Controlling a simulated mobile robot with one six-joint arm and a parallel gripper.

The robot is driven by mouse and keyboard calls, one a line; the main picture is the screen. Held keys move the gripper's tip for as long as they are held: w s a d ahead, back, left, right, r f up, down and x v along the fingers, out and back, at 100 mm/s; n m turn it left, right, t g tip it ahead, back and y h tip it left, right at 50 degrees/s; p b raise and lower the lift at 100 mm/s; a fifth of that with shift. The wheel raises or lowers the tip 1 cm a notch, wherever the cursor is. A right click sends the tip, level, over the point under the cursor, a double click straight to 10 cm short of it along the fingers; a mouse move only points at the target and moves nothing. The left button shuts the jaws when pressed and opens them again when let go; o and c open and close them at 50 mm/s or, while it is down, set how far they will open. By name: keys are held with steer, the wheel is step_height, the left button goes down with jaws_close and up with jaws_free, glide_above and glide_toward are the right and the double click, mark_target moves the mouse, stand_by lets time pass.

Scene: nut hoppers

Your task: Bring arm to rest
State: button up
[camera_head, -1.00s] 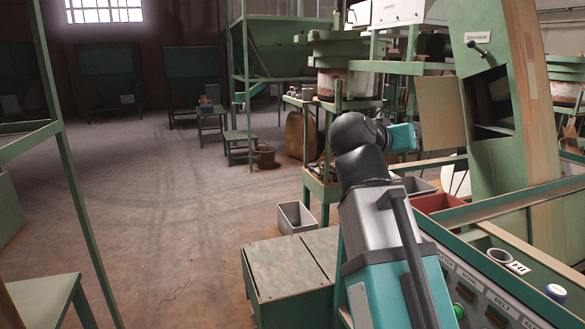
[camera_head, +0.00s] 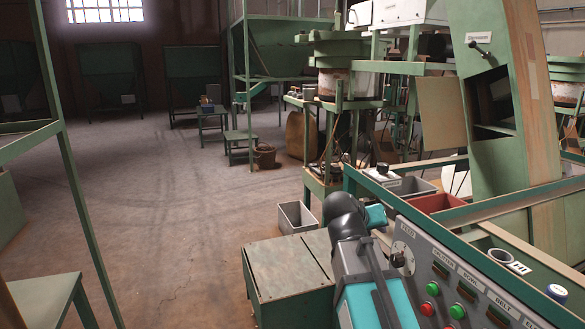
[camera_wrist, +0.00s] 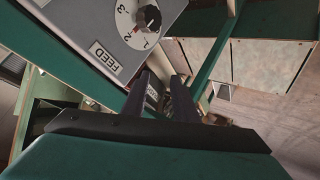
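My arm (camera_head: 362,268) is low in the head view, bent down beside the control panel (camera_head: 425,275). Its teal wrist part (camera_head: 376,215) shows near the panel's far left end. The gripper fingers are hidden in the head view. In the wrist view my gripper (camera_wrist: 163,78) shows two dark fingers with a gap between them and nothing held. Beyond the fingertips are the panel's edge and green framing. The FEED dial (camera_wrist: 140,18) is just above and left of the fingers, and it also shows in the head view (camera_head: 402,254). I cannot tell how near the fingers are to the panel.
A green box-like stand (camera_head: 290,275) is close to the left of my arm. A grey bin (camera_head: 296,217) stands on the floor behind it. A red bin (camera_head: 436,203) and a grey bin (camera_head: 412,186) lie past the panel. The floor at left is open.

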steer(key=s+a+f+n+g+y, duration=0.15)
steer(key=s+f, duration=0.25)
steer(key=f, duration=0.9)
steer(key=s+f+g+y, duration=0.1)
steer(key=s+f+g, duration=0.2)
steer(key=f, duration=1.1)
steer(key=s+a+f+g+y, duration=0.15)
steer(key=s+f, duration=0.25)
steer(key=f, duration=0.9)
steer(key=s+a+f+g+y, duration=0.1)
steer(key=s+f+g, duration=0.3)
steer(key=s+f, duration=0.8)
steer(key=s+a+f+g+y, duration=0.1)
steer(key=s+f+g, duration=0.2)
steer(key=s+f, duration=1)
steer(key=s, duration=0.6)
steer(key=shift+s+a+g+y, duration=0.2)
steer(key=shift+s+g+y, duration=0.1)
steer(key=shift+g+y, duration=0.1)
steer(key=shift+s, duration=0.1)
steer(key=shift+a, duration=0.15)
